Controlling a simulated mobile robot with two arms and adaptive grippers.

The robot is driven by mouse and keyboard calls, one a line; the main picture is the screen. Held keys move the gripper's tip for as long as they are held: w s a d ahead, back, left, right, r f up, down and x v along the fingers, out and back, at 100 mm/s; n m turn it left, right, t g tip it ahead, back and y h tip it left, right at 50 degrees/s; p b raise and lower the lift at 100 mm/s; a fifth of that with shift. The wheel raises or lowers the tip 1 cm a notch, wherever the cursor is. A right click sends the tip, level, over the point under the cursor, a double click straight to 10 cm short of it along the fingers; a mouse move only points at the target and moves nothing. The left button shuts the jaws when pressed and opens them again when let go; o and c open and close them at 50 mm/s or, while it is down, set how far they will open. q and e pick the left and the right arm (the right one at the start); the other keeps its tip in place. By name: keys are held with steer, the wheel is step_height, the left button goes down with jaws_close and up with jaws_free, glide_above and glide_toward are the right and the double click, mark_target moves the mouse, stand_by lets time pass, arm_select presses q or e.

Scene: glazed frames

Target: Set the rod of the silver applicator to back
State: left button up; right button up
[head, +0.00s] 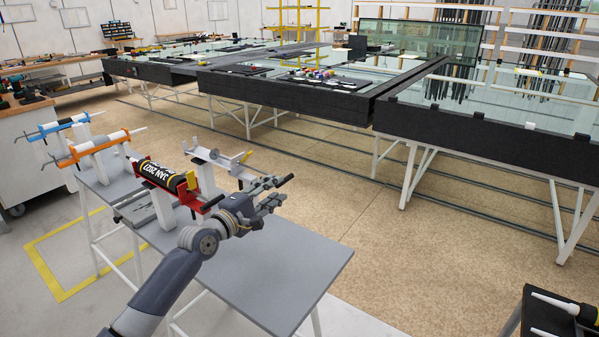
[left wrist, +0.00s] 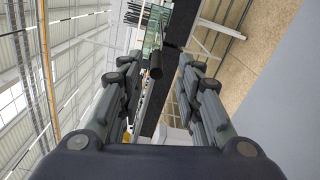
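The silver applicator (head: 224,163) lies on a stand at the right end of the row on the grey table, its yellow part upward. A black handle-like bar (head: 286,180) sticks out past my left gripper's fingers; I cannot tell for sure how it joins the silver applicator's rod, since the fingers cover that area. My left gripper (head: 268,196) is at the applicator's near right end. In the left wrist view its fingers (left wrist: 157,85) are apart, and a dark cylinder end (left wrist: 156,68) shows between them, without clear contact. My right gripper is not in view.
A red applicator (head: 172,183) with a black tube lies left of the silver one, then orange (head: 92,149) and blue (head: 60,125) ones. The right part of the grey table (head: 270,262) is bare. Glass-topped tables (head: 290,92) stand beyond. Another dark applicator (head: 570,308) lies bottom right.

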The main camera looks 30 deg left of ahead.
mark_target(293, 175)
arm_select(q)
steer(key=w, duration=0.4)
steer(key=shift+w+d+r, duration=0.2)
steer(key=shift+w+r, duration=0.1)
steer(key=shift+w, duration=0.05)
steer(key=shift+w+d+f, duration=0.1)
steer(key=shift+w+d, duration=0.05)
steer(key=shift+w, duration=2.15)
jaws_close()
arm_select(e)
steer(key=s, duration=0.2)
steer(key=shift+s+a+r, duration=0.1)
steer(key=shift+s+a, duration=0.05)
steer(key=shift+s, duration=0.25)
